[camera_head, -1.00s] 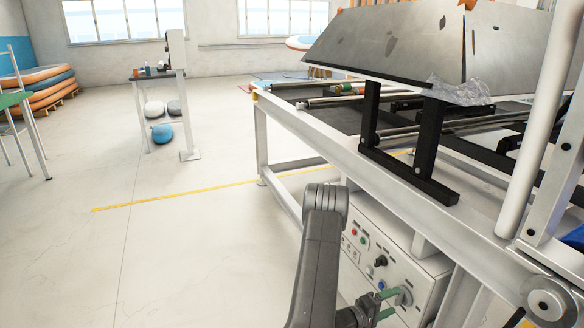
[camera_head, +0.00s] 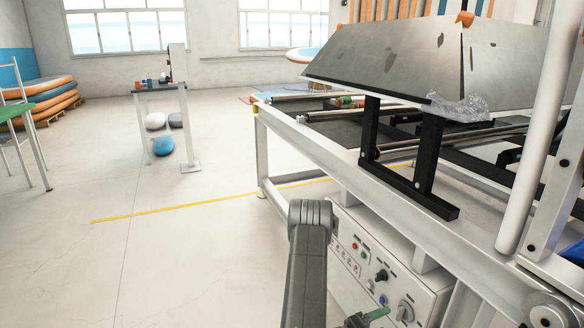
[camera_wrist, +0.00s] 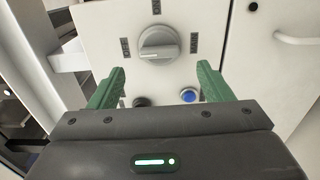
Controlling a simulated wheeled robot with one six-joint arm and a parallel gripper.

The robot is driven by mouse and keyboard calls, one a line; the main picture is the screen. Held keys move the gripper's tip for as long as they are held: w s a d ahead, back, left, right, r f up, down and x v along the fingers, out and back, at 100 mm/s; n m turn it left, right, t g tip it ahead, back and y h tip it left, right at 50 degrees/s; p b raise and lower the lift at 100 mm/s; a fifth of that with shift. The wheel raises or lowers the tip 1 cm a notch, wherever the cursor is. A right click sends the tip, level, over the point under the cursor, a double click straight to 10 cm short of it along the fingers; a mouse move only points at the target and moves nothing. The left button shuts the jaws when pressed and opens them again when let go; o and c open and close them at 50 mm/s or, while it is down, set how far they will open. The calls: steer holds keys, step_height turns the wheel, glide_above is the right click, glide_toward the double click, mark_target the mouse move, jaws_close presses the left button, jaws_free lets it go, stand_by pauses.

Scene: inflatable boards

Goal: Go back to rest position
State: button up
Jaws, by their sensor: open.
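My gripper (camera_wrist: 160,85) is open, its two green fingers spread apart with nothing between them in the wrist view. It faces the control panel, with a grey rotary knob (camera_wrist: 158,43) beyond the fingertips and a blue button (camera_wrist: 189,96) seen between the fingers. In the head view one green finger of my gripper (camera_head: 376,314) shows at the bottom edge, left of the grey knob (camera_head: 404,311) and apart from it. The rest of the gripper is cut off there. My dark arm stands in front of the panel's left side.
The control box (camera_head: 366,262) sits under a white machine frame (camera_head: 330,160) with rollers and a tilted metal plate (camera_head: 400,60). A small table (camera_head: 158,88) stands farther back on the left. The floor (camera_head: 160,260) left of my arm is clear.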

mark_target(397, 315)
steer(key=p+v, duration=0.1)
steer(key=v, duration=0.8)
steer(key=b+x, duration=0.2)
steer(key=x, duration=1.2)
steer(key=shift+d, duration=0.15)
steer(key=shift+w+d+m+b, duration=0.1)
steer(key=shift+d+m+b, duration=0.15)
steer(key=shift+m+b, duration=0.05)
steer(key=m+b, duration=0.1)
steer(key=m, duration=0.3)
steer(key=shift+a, duration=0.1)
steer(key=m+b, duration=0.1)
steer(key=m, duration=0.8)
steer(key=shift+m, duration=0.4)
steer(key=shift+m+b, duration=0.3)
steer(key=shift+m, duration=1.5)
